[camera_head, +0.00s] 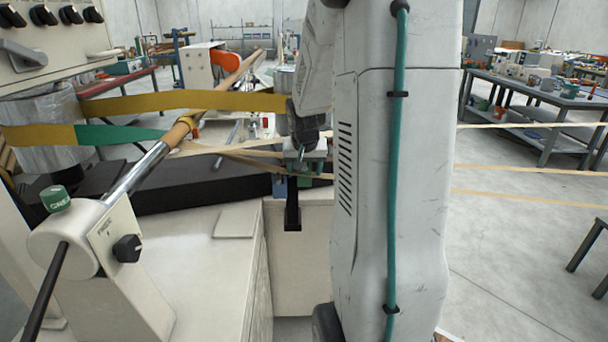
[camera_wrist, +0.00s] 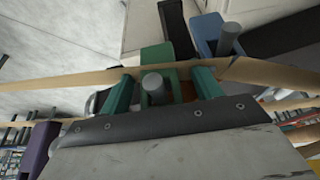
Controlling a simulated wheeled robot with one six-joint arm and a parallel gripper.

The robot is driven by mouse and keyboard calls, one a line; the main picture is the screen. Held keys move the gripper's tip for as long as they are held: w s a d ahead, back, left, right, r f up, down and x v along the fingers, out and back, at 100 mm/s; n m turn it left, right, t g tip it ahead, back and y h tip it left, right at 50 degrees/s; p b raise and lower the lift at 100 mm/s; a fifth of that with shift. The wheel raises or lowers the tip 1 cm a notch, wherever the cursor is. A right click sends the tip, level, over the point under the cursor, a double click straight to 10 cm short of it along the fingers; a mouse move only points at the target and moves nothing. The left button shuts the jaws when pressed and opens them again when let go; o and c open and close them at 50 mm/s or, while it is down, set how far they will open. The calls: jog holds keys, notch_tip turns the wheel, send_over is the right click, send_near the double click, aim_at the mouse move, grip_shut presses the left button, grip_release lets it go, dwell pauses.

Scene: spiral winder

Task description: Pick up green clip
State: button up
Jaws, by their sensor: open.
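The green clip (camera_wrist: 157,54), with a grey upright peg on it, shows in the wrist view between the two teal fingers of my gripper (camera_wrist: 161,84). The fingers are open, one on each side of it, and I cannot tell whether either touches it. A tan strip crosses in front of the clip and fingers. In the head view my gripper (camera_head: 304,148) is low at the tan strips beside the machine, and my arm hides much of this area; the green clip cannot be made out clearly there.
A blue clip (camera_wrist: 213,36) with a grey peg stands close right of the green one. A black bar (camera_head: 292,206) hangs near the machine's cream housing (camera_head: 215,265). Yellow strip (camera_head: 180,101) and tan strips span the space.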

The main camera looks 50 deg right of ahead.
jog(key=shift+f, duration=0.15)
jog(key=c, duration=1.1)
